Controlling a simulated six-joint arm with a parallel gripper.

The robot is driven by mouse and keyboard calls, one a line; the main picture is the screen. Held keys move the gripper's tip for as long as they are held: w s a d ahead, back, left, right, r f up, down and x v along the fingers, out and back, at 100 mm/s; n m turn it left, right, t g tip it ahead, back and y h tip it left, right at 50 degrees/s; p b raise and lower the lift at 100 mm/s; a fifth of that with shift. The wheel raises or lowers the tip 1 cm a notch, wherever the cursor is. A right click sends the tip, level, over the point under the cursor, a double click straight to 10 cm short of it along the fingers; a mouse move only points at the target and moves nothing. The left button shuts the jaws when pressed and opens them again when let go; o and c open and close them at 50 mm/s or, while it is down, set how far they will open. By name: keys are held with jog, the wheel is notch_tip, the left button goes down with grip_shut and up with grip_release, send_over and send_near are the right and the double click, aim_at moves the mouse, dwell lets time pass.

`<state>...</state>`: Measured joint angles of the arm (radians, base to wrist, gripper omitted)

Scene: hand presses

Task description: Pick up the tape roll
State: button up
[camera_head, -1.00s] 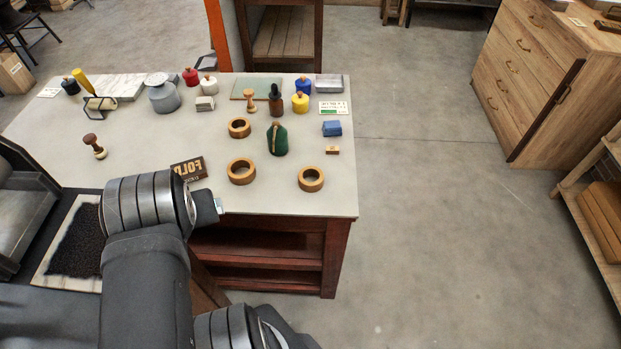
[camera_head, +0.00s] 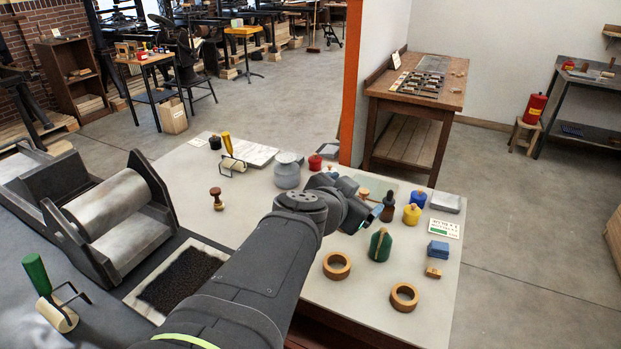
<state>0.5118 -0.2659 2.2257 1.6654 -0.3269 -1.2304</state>
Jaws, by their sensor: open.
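Two tan tape rolls lie flat on the pale table: one (camera_head: 337,266) right of my forearm, the other (camera_head: 404,297) nearer the table's front right. A third roll, seen earlier farther back, does not show now; my arm's end covers about that spot. My gripper (camera_head: 362,217) is open at the end of the arm, over the table behind the nearer rolls. It is small and partly hidden by my own wrist, so its fingers and their height above the table are unclear. No roll shows between them.
A green bottle-like object (camera_head: 380,245) stands close in front of my gripper. A dark bottle (camera_head: 388,206), a yellow jar (camera_head: 411,214) and a blue jar (camera_head: 418,198) stand to its right. A blue block (camera_head: 438,251) and small wooden block (camera_head: 433,272) lie farther right.

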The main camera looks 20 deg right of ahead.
jog(key=s+d+f+m+g, duration=0.2)
jog(key=s+d+f+g, duration=0.1)
jog(key=s+f+g, duration=0.15)
jog(key=m+g+y, duration=0.1)
jog(key=g, duration=0.2)
send_near(410, 296)
jog(key=shift+d+f, duration=0.55)
jog(key=shift+f, duration=0.3)
jog(key=shift+x, duration=2.7)
jog(key=shift+w+d+r, duration=0.15)
jog(key=shift+r, duration=0.05)
jog(key=shift+c, duration=0.4)
jog(key=c, duration=1)
